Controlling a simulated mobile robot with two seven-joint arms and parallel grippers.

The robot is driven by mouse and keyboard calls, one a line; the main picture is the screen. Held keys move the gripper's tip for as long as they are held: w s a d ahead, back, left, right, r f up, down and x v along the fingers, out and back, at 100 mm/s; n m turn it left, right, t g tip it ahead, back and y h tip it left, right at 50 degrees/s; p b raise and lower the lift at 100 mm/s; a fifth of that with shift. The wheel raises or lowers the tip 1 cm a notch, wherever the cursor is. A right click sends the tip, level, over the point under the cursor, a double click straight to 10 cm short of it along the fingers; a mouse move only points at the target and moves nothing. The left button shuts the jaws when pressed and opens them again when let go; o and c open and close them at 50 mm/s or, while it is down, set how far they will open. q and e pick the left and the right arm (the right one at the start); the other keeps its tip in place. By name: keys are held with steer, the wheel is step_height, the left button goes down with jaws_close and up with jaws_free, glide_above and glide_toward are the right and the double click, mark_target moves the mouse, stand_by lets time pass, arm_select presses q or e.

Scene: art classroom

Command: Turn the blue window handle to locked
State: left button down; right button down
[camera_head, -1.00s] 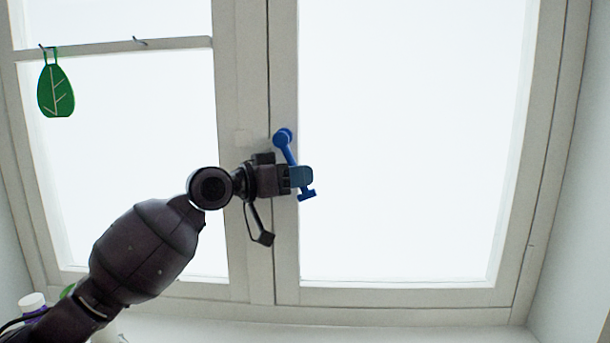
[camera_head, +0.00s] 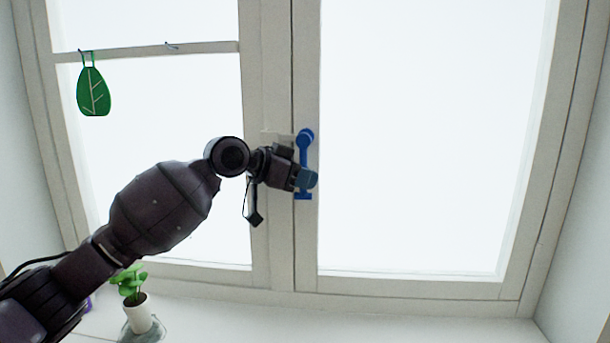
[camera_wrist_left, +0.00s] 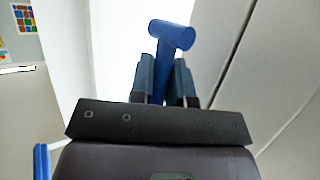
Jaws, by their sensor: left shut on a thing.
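The blue window handle (camera_head: 304,150) is mounted on the middle frame of the window. In the head view it hangs almost straight down from its round pivot, with a short crossbar at its lower end. My left gripper (camera_head: 306,179) is shut on the lower part of the handle. In the left wrist view the handle's T-shaped end (camera_wrist_left: 172,38) sticks out beyond the two fingers (camera_wrist_left: 165,80), with the blue shaft between them. The fingers hide part of the shaft. My right gripper is not in view.
A green leaf ornament (camera_head: 93,90) hangs from a bar at the upper left. A potted plant (camera_head: 137,312) stands on the windowsill (camera_head: 240,318) below my left arm. The right pane (camera_head: 420,140) is clear.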

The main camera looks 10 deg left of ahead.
arm_select(q)
steer(key=c, duration=1.1)
jaws_free()
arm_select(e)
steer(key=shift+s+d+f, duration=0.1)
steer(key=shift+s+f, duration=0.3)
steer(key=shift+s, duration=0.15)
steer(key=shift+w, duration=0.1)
arm_select(q)
steer(key=shift+s+a, duration=0.1)
steer(key=shift+a, duration=0.05)
steer(key=shift+s+a+r, duration=0.1)
steer(key=shift+s+a, duration=0.05)
steer(key=shift+a, duration=0.1)
steer(key=b+v, duration=0.1)
steer(key=v, duration=0.9)
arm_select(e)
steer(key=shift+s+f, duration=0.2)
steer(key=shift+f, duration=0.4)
